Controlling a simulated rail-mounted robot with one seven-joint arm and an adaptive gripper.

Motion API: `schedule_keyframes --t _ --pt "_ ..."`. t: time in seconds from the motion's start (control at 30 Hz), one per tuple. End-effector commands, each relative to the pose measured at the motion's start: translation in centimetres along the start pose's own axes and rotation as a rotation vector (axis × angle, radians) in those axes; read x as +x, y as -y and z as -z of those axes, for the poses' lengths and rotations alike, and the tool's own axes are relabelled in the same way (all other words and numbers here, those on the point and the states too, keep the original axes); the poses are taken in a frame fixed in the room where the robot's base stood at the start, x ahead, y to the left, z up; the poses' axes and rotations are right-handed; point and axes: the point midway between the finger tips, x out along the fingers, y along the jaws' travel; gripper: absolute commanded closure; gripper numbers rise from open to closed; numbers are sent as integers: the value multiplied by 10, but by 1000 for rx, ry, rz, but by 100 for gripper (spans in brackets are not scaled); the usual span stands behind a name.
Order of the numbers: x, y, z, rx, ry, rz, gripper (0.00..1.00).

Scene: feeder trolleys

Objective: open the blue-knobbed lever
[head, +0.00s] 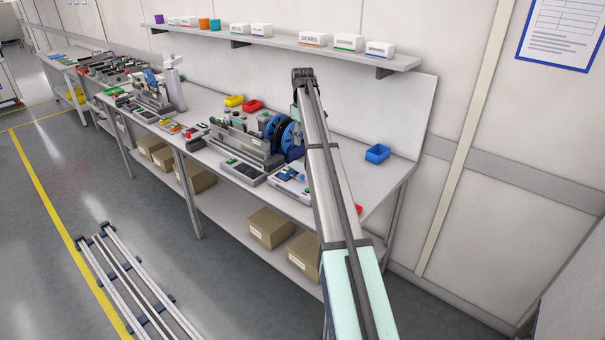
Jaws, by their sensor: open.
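The blue-knobbed lever cannot be made out; the parts on the bench are too small to tell apart. A grey feeder-like unit (238,146) stands on the long bench, with blue reels (280,132) at its right end. A second similar unit (150,98) stands farther left, with a blue reel (151,78) on it. A long pale part of my own body rises in front of the bench and hides some of it right of the blue reels. My gripper is not seen in this view.
The bench (340,188) runs along the wall, with a shelf (290,50) of small boxes above it. A blue bin (377,153) sits at its right end. Cardboard boxes (270,228) lie below. Rails (125,285) run along the floor, with clear floor between them and the bench.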

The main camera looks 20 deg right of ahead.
Motion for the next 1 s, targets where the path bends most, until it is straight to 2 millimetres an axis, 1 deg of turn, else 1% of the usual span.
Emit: schedule_keyframes --t 0.17,0.5,0.7,0.8,1.0 --pt "27 2 -1 1 2 2 54" --pt "94 2 -1 2 2 2 54" --pt "130 1 -1 2 1 1 54" --pt "144 1 -1 2 1 1 54" --pt "160 1 0 2 0 0 54"
